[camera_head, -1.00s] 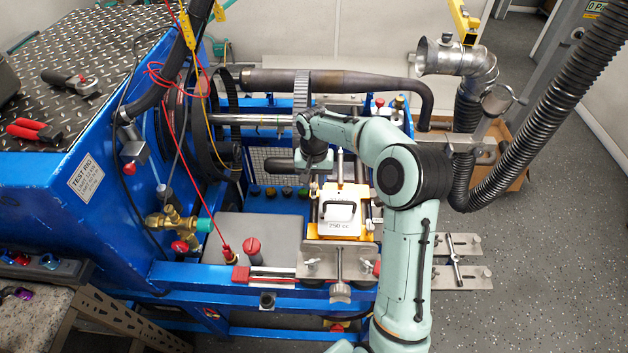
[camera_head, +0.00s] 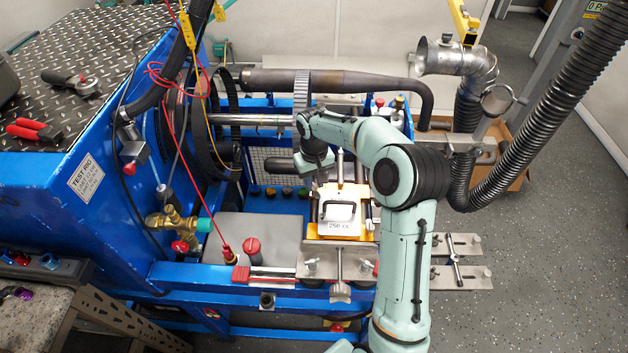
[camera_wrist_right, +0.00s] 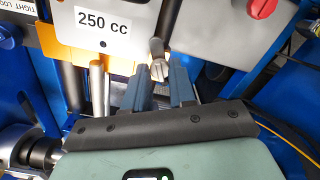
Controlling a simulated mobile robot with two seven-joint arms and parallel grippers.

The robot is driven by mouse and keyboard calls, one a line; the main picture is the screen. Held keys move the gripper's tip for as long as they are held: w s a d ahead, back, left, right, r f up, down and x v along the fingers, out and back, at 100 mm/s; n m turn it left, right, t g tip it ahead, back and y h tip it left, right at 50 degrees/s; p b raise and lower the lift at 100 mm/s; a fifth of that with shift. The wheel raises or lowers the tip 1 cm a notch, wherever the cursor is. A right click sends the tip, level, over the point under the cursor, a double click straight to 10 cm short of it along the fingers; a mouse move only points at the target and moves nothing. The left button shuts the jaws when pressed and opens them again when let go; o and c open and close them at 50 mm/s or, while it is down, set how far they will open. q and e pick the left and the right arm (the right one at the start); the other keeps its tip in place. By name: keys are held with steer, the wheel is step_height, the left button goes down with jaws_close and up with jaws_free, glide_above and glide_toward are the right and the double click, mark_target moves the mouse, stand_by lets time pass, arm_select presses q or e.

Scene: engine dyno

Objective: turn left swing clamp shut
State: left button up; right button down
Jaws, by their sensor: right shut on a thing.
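My right gripper (camera_head: 318,178) is at the rear left side of the white block marked 250 cc (camera_head: 339,228), which sits on a yellow plate (camera_head: 353,198). In the right wrist view my right gripper (camera_wrist_right: 163,82) has its two blue-grey fingers around the silver end of a dark bar, which appears to be the left swing clamp (camera_wrist_right: 158,66). Its fingers are shut on it, close beside the yellow plate. In the head view my wrist hides most of this clamp, so its angle against the block is hard to tell. My left gripper is not in view.
A silver post (camera_wrist_right: 97,88) stands close left of the fingers in the wrist view. A metal front plate with a T-handle (camera_head: 340,290) lies before the block. A large dark pipe (camera_head: 350,84) runs behind my arm. A red knob (camera_head: 251,246) stands left.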

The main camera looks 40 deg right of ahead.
mark_target(314, 185)
steer(key=n, duration=1.2)
steer(key=shift+n, duration=0.3)
stand_by(0.4)
steer(key=c, duration=0.9)
jaws_free()
step_height(314, 185, up, 13)
steer(key=shift+r, duration=0.2)
